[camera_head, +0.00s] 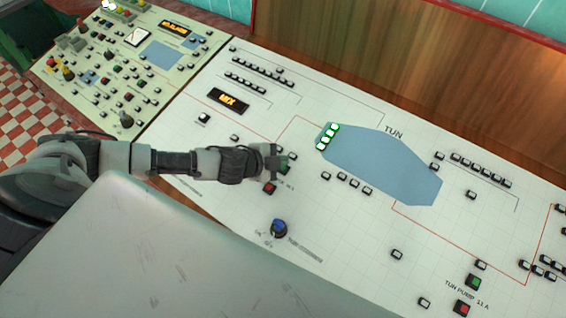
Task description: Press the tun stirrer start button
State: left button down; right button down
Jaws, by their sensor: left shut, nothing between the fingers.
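My left gripper (277,158) is shut and empty, over the white control panel (340,225). A green button (286,169) lies right at its fingertips, partly covered by them. I cannot tell whether the fingers touch it. A red button (269,188) sits just below and left of the green one. The label beside these two buttons is mostly hidden or too small to read. The blue tun diagram (380,162), marked TUN, is to the right. My right gripper is not in view.
A blue knob (279,228) stands below the red button. Tun pump green (473,282) and red (463,307) buttons are at the lower right. A lit orange display (228,100) is at upper left. A second panel (75,45) with many knobs adjoins at left.

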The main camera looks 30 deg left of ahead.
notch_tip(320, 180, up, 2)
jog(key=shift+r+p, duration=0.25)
jog(key=shift+p, duration=0.6)
